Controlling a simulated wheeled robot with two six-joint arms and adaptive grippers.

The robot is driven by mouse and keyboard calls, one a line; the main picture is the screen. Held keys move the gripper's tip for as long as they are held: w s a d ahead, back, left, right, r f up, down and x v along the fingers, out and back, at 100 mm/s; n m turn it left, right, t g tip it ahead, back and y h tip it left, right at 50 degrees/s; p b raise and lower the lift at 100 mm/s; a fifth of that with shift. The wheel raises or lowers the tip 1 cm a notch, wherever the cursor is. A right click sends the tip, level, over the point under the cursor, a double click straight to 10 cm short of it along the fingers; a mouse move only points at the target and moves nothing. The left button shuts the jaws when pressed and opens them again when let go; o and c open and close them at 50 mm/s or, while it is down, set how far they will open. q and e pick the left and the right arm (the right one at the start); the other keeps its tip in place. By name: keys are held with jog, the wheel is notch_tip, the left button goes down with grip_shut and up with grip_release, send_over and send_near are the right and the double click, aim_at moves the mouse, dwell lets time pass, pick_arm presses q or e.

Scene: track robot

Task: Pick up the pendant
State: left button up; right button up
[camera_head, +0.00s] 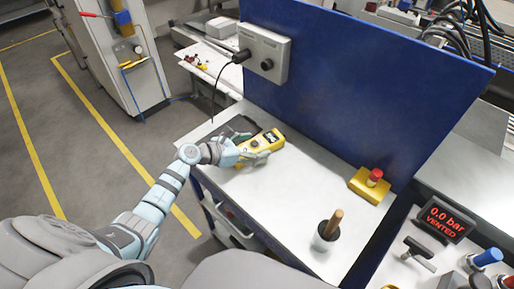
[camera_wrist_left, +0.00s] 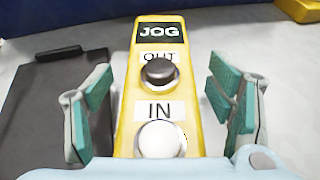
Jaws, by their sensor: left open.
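The pendant (camera_head: 268,141) is a yellow box lying on the white table, at the end of my left arm. In the left wrist view the pendant (camera_wrist_left: 143,75) has a JOG label, a black button marked OUT and a white button marked IN. My left gripper (camera_head: 252,153) is at the pendant. In the left wrist view my left gripper (camera_wrist_left: 162,95) is open, with one green-padded finger on each side of the pendant. A gap shows between each pad and the yellow sides. My right gripper is not in view.
A dark clipboard (camera_wrist_left: 50,105) lies left of the pendant. A blue panel (camera_head: 350,85) with a grey control box (camera_head: 263,52) stands behind. A yellow box with a red button (camera_head: 371,184) and a cup (camera_head: 325,238) with a wooden handle stand to the right. The table middle is clear.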

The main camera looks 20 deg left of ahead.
pick_arm(q)
jog(key=shift+s, duration=0.15)
jog(key=c, duration=1.6)
jog(key=shift+r, duration=0.1)
grip_shut()
jog(key=shift+r, duration=0.15)
